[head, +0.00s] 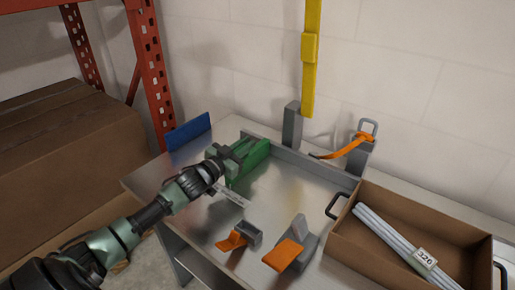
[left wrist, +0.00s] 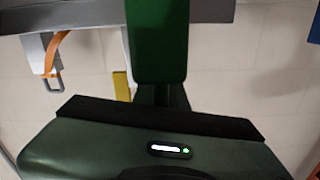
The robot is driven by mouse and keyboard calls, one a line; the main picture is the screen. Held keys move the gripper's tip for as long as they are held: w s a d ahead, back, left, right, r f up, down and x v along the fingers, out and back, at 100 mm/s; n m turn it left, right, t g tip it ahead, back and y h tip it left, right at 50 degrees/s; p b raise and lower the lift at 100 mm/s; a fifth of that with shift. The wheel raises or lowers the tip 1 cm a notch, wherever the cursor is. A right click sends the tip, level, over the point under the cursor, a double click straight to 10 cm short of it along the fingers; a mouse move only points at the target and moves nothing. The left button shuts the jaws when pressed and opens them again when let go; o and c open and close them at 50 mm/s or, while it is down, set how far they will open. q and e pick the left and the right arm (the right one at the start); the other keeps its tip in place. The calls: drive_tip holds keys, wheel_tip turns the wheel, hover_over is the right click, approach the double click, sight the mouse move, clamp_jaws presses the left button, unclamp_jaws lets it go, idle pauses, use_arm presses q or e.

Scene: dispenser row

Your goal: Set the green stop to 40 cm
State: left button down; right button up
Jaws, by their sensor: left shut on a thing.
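The green stop (head: 252,168) sits on the metal bench against the grey fence (head: 302,166), toward its left end. My left gripper (head: 233,154) is shut on the green stop. In the left wrist view the green stop (left wrist: 157,40) fills the top middle, in front of the dark gripper body. The gripper's fingers are mostly hidden there. A small pale strip (head: 230,197) lies on the bench near the stop; its marks are too small to read. My right gripper is not in view.
A blue plate (head: 188,132) stands at the bench's left back edge. Orange-handled grey parts (head: 290,254) and (head: 238,237) sit in front. A cardboard box (head: 358,240) with grey tubes, labelled 326, is at the right. A yellow upright (head: 312,45) and orange strap (head: 345,148) are behind.

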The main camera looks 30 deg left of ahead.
use_arm(q)
drive_tip(key=a, duration=0.5)
drive_tip(key=shift+w+a+r, duration=0.1)
drive_tip(key=shift+w+r, duration=0.15)
drive_tip(key=c, duration=1.5)
unclamp_jaws()
drive_tip(key=shift+a, duration=0.1)
drive_tip(key=shift+c, duration=0.2)
drive_tip(key=shift+o, duration=0.3)
drive_tip(key=shift+a+f, duration=0.1)
drive_tip(key=shift+f, duration=0.1)
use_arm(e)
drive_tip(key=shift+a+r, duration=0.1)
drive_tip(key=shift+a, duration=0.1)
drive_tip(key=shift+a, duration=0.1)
